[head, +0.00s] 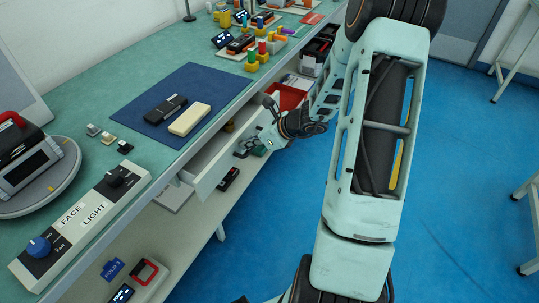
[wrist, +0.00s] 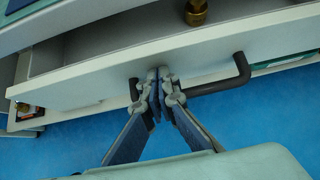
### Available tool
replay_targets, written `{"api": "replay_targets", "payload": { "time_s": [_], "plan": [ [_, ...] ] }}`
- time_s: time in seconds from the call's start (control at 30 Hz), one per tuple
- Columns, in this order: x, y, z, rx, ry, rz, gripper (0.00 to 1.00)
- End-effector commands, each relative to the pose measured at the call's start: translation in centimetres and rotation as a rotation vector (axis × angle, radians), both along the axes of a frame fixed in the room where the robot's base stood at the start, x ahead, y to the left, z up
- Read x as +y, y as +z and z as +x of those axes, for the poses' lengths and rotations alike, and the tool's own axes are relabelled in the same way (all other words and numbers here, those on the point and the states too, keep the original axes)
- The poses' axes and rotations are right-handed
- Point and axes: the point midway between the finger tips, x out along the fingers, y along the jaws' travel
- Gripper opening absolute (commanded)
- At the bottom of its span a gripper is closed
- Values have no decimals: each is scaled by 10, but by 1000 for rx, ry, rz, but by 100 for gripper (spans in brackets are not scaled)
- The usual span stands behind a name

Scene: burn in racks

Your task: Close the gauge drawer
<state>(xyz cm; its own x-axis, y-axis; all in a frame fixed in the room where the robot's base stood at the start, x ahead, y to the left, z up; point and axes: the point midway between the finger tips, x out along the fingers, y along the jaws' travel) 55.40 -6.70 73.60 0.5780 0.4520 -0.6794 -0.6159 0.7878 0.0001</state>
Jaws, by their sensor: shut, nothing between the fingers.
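The gauge drawer (head: 206,177) is a white drawer pulled out from under the green bench, and its interior shows. Its front panel (wrist: 85,80) crosses the wrist view, with a dark bar handle (wrist: 238,78) on it. A brass fitting (wrist: 196,13) lies inside the drawer; it also shows in the head view (head: 229,126). My gripper (wrist: 158,76) is shut and empty, its fingertips at the drawer front, over the handle's span. I cannot tell if they touch the panel. In the head view my gripper is at the drawer front, with its fingertips hard to make out.
The bench top (head: 150,70) holds a blue mat (head: 182,88) with two small devices, a turntable (head: 50,185) and a switch box (head: 85,225). A lower shelf (head: 150,232) below holds several items. A red bin (head: 288,97) stands beyond the drawer.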

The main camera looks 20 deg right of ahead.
Motion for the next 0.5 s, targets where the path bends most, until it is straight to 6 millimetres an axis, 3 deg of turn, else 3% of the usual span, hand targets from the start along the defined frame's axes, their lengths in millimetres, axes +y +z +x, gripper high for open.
{"api": "replay_targets", "payload": {
  "time_s": [0.2, 0.5],
  "plan": [
    [30, -1, 37, -1, 3, 1, 0],
    [49, 0, 63, 0, 0, 0, 0]
  ]
}}
